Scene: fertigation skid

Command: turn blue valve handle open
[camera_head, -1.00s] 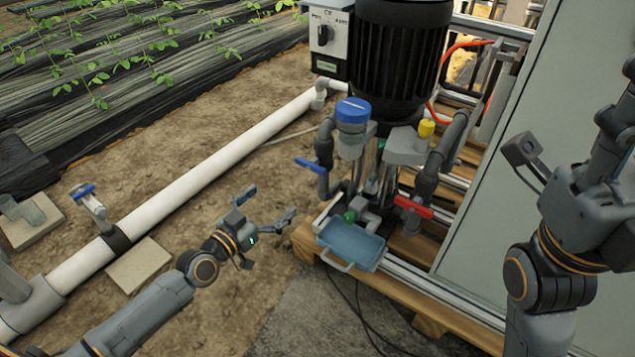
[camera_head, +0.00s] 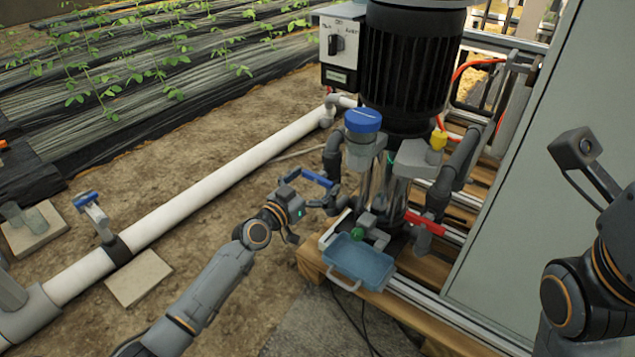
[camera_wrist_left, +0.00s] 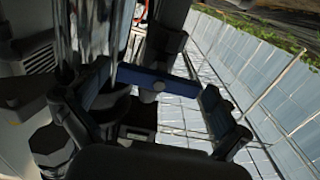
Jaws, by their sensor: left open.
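The blue valve handle (camera_head: 319,178) is a short bar on a grey valve at the left of the pump's pipework. It also shows in the left wrist view as a blue bar (camera_wrist_left: 158,81) lying across the space between my fingers. My left gripper (camera_head: 314,190) is open at the handle, with a finger towards each end of it. In the left wrist view, my left gripper's fingers (camera_wrist_left: 152,98) stand on either side of the bar; I cannot tell whether they touch it.
A red handle (camera_head: 425,223) sits right of the blue one. A blue tray (camera_head: 360,262) stands below on the wooden pallet. A black motor (camera_head: 405,70) rises behind. Another blue-handled valve (camera_head: 87,200) is on the white pipe at left. A grey cabinet (camera_head: 530,180) fills the right.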

